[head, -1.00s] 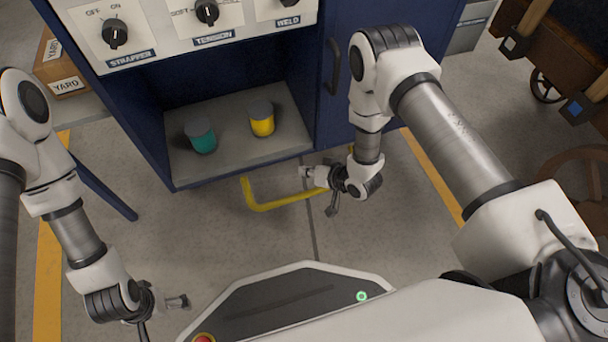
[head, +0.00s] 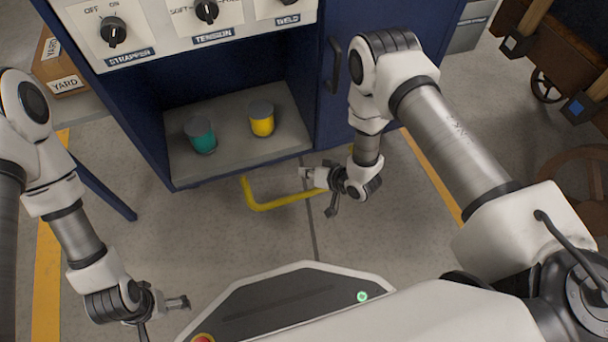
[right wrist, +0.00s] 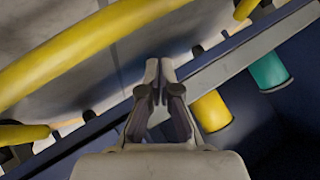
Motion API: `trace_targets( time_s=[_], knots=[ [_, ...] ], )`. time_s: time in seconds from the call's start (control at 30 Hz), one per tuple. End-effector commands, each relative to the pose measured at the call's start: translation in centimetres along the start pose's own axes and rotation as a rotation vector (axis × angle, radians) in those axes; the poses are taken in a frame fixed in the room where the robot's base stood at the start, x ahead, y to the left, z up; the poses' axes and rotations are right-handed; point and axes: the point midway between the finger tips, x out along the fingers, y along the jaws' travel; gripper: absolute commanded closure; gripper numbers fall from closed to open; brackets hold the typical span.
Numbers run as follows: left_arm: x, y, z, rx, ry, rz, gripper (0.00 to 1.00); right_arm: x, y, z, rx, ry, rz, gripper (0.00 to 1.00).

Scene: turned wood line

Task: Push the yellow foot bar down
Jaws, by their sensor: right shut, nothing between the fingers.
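The yellow foot bar (head: 288,203) is a bent tube low in front of the blue cabinet, above the floor. Its right part runs behind my right gripper and wrist in the head view. My right gripper (head: 305,172) is shut and empty, beside the bar on its cabinet side. In the right wrist view the shut fingertips (right wrist: 158,72) point at the cabinet's lower edge, and the bar (right wrist: 85,45) crosses the upper left, with a gap in the picture. I cannot tell contact. My left gripper (head: 182,302) is at lower left, away from the bar; its fingers are too small to read.
The cabinet shelf (head: 235,155) holds a teal canister (head: 201,136) and a yellow canister (head: 262,119). A panel (head: 200,30) with knobs is above, a dark door handle (head: 334,66) to the right. A wooden cart (head: 550,50) stands far right. Floor left of the bar is clear.

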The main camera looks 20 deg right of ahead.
Motion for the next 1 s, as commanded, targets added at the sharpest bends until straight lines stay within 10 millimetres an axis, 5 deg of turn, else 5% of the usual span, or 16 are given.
trace_targets(
  time_s=[1.0],
  knots=[
    [0.81, 0.0, 0.0, 0.0, 0.0, 0.0, 0.0, 0.9, 0.64, 0.66, 0.0, 0.0, 0.0, 1.0]
  ],
)
